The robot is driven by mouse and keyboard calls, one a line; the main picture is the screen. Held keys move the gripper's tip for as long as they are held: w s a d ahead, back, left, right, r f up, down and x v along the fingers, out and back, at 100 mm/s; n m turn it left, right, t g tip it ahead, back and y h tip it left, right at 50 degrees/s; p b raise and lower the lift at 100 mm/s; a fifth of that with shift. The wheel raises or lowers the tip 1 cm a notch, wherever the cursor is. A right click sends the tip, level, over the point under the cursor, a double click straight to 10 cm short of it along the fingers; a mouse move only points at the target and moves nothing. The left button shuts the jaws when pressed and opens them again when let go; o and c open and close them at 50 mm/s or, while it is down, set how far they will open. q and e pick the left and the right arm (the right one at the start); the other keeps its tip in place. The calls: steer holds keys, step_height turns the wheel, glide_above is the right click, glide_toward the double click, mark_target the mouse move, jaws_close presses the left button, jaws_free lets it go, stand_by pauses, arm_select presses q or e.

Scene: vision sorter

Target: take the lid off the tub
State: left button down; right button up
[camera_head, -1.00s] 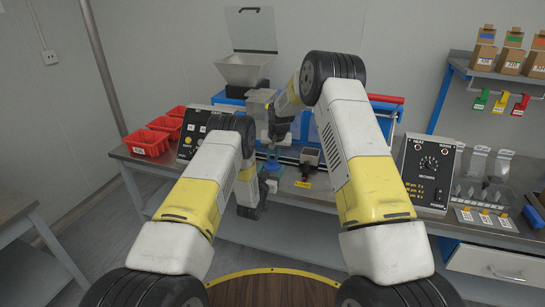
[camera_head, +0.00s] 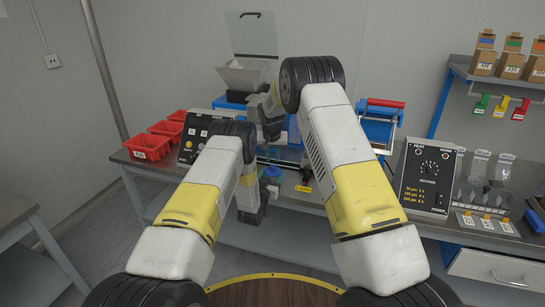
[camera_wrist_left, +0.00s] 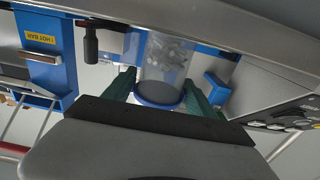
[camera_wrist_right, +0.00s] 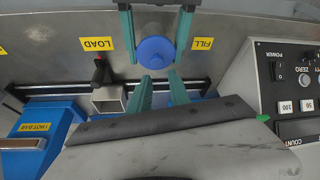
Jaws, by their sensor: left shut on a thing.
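The tub (camera_wrist_left: 166,60) is clear, with several grey pieces inside and a blue rim at its near end in the left wrist view. My left gripper (camera_wrist_left: 159,79) is shut on the tub, with a green finger on each side. The round blue lid (camera_wrist_right: 155,50) shows on the tub in the right wrist view, between the left gripper's fingers. My right gripper (camera_wrist_right: 158,77) is open and empty, its fingertips pointing at the lid, just short of it in the picture. In the head view the lid is a small blue patch (camera_head: 271,172); my right arm partly hides the work area.
The tub is at the bench front between the LOAD label (camera_wrist_right: 97,44) and FILL label (camera_wrist_right: 202,44). Red bins (camera_head: 150,145) stand left, a heat sealer (camera_head: 380,125) right.

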arm_select(q)
steer(key=shift+r, duration=0.1)
arm_select(e)
steer(key=v, duration=1.2)
arm_select(q)
steer(key=shift+c, duration=1.1)
jaws_free()
arm_select(e)
steer(key=shift+w, duration=0.1)
